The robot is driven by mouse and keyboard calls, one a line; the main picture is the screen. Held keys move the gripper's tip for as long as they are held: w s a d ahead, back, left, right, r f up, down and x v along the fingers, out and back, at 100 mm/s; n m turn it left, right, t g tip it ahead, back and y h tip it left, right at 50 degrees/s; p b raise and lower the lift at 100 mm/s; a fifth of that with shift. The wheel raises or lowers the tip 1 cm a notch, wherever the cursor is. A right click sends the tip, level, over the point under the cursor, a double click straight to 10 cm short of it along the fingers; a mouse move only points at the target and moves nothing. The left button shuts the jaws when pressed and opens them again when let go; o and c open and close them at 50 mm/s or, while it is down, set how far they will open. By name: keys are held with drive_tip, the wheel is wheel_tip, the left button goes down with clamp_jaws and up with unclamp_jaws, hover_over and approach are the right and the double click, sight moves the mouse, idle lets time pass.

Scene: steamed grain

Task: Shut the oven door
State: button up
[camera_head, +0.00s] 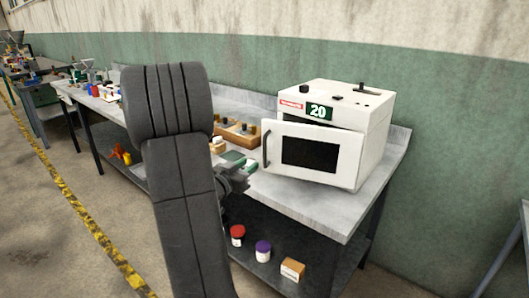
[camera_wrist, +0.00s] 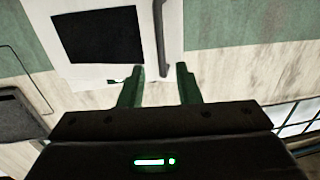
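The white oven (camera_head: 345,108) stands on the grey bench, with a "20" label above its door. Its white door (camera_head: 350,155) has a dark window and a dark handle (camera_head: 266,150) on its left edge. The door looks slightly ajar, its handle side standing out from the body. My gripper (camera_head: 246,166) is left of the handle, partly hidden by my arm. In the wrist view, my gripper (camera_wrist: 159,82) is open, its two green fingers apart and empty. The handle (camera_wrist: 161,38) and door window (camera_wrist: 100,36) are beyond the fingertips, with the handle roughly between them.
A wooden tray (camera_head: 238,136) with dark-topped items sits left of the oven. A red-lidded jar (camera_head: 237,235), a purple-lidded jar (camera_head: 263,251) and a small box (camera_head: 292,270) are on the lower shelf. Open floor lies left, with a yellow-black line (camera_head: 85,225).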

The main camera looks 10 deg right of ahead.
sight(264, 153)
drive_tip(key=x, duration=1)
drive_tip(key=shift+w+d+p, duration=0.15)
drive_tip(key=shift+w+p, duration=0.1)
drive_tip(key=shift+p, duration=0.1)
clamp_jaws()
